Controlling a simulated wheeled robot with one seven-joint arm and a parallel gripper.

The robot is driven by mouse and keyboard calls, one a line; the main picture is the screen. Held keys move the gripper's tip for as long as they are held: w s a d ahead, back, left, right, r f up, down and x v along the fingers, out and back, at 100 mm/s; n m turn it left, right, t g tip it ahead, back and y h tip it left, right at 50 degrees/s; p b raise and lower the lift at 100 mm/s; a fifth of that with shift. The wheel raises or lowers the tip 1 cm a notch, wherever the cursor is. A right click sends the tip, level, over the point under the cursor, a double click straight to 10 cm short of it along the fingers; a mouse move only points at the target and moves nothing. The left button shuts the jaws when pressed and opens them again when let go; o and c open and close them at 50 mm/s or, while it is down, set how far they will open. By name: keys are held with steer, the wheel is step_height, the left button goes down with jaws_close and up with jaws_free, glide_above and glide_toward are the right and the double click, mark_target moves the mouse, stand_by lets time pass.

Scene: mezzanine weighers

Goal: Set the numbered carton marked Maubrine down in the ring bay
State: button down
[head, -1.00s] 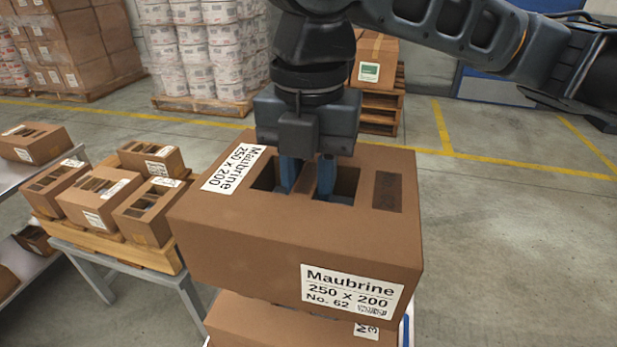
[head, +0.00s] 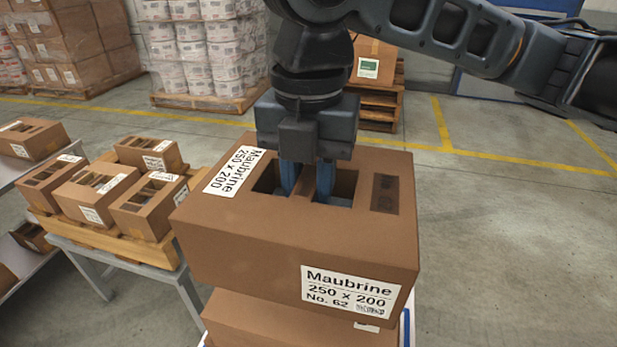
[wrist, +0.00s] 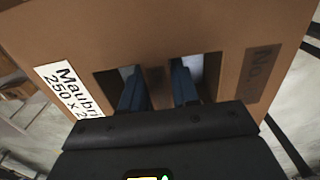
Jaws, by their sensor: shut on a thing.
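The brown carton marked Maubrine, 250 x 200, No. 62 (head: 285,245) hangs in my gripper (head: 308,185) in the middle of the head view. My gripper's blue fingers reach into the two openings in its top and are shut on the strip between them. In the wrist view the same carton (wrist: 215,35) fills most of the picture, with the fingers (wrist: 158,85) in its openings. Another carton (head: 290,322) is below it, largely hidden; I cannot tell whether the two touch. I cannot make out a ring bay.
At the left, several smaller cartons (head: 95,195) sit on a wooden pallet (head: 150,246) on a grey stand. A shelf with more cartons (head: 33,140) is at the far left. Loaded pallets (head: 205,45) stand behind. The floor at right (head: 520,220) is clear.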

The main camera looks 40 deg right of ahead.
steer(key=shift+f+b, duration=3.25)
steer(key=shift+f, duration=1.7)
steer(key=shift+f, duration=0.2)
steer(key=c, duration=0.8)
jaws_free()
steer(key=shift+o, duration=0.2)
steer(key=shift+r+p, duration=0.55)
steer(key=shift+r, duration=3.35)
